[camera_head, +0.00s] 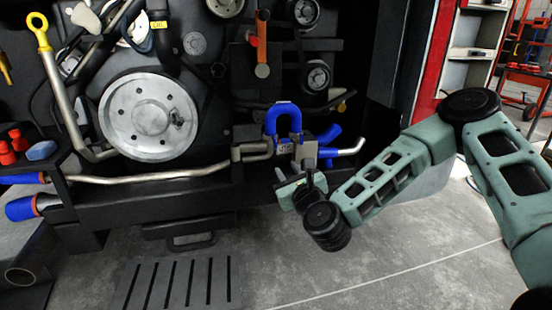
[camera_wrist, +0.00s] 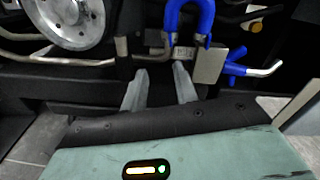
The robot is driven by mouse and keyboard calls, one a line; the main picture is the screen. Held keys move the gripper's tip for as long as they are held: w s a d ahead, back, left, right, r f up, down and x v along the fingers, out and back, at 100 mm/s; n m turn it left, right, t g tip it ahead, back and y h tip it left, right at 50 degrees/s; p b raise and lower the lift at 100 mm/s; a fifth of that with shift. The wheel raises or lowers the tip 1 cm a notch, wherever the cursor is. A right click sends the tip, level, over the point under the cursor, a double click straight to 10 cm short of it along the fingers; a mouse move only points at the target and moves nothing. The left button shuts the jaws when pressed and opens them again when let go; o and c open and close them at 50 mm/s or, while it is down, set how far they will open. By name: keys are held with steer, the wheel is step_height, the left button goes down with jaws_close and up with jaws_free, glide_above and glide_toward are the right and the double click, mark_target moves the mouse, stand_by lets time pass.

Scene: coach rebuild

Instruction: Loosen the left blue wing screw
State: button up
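Blue parts that may be the wing screws (camera_head: 327,134) sit at the right of a small grey block under a blue U-shaped hose (camera_head: 284,117). In the wrist view, these blue parts (camera_wrist: 235,55) are right of the block, and the blue hose (camera_wrist: 172,18) is at the top. I cannot tell which part is the left wing screw. My gripper (camera_wrist: 160,88) is open, its two grey fingers apart with nothing between them. In the head view, my gripper (camera_head: 300,182) is just below and in front of the block; its fingers are hard to make out.
A large metal pulley (camera_head: 149,117) is at the left. A pale pipe (camera_head: 150,177) runs across below it. A dark frame beam (camera_wrist: 85,85) lies behind my fingers in the wrist view. A slotted step (camera_head: 180,283) is low in front. The floor at lower right is clear.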

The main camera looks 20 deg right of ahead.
steer(key=d+m+h, duration=0.1)
steer(key=b, duration=0.3)
glide_toward(275, 143)
steer(key=w, duration=0.9)
steer(key=shift+w, duration=0.25)
jaws_close()
